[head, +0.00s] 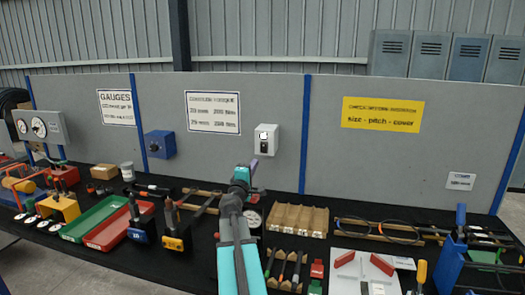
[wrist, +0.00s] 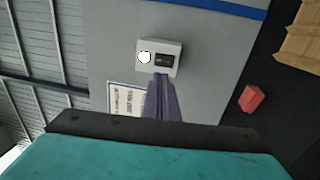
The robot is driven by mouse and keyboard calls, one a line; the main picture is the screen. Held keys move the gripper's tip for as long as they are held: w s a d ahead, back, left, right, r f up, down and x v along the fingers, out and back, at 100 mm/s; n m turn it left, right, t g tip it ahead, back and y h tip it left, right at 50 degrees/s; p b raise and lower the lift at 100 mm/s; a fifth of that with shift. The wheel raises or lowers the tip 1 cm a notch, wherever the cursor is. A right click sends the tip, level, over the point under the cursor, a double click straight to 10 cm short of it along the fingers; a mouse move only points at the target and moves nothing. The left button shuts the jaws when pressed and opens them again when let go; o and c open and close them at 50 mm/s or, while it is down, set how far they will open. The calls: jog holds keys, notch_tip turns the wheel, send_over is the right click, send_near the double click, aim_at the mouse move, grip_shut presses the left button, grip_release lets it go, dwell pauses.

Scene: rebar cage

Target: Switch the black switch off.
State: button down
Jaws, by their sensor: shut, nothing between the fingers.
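A white switch box (head: 271,133) is mounted on the grey panel at the back of the table. On it are a round white lamp or disc and, below that, the black switch (head: 264,147). In the wrist view the box (wrist: 173,47) appears turned sideways, with the black switch (wrist: 165,60) beside the white disc. My gripper (head: 254,163) is shut and empty, its purple fingers just below and left of the box in the head view. In the wrist view the fingertips (wrist: 161,76) reach the box's edge near the switch. I cannot tell whether they touch it.
A blue box (head: 160,144) with a dark knob hangs on the panel to the left. The table below is crowded with a green tray (head: 93,217), tools and a wooden block rack (head: 297,220). The panel around the switch box is clear.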

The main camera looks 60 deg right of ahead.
jog(key=shift+w, duration=0.2)
jog(key=p, duration=0.4)
send_near(264, 146)
jog(key=shift+f+x, duration=0.2)
jog(key=shift+x, duration=1.45)
jog(key=shift+r+p+x, duration=0.2)
jog(key=shift+p+x, duration=0.55)
jog(key=shift+x, duration=0.85)
jog(key=shift+w+a, duration=0.1)
jog(key=shift+s+d+b, duration=0.3)
jog(key=shift+s+d, duration=0.1)
jog(key=shift+w+a+r, duration=0.1)
jog(key=shift+w+a, duration=0.1)
jog(key=shift+w, duration=0.1)
jog(key=shift+w+a, duration=0.1)
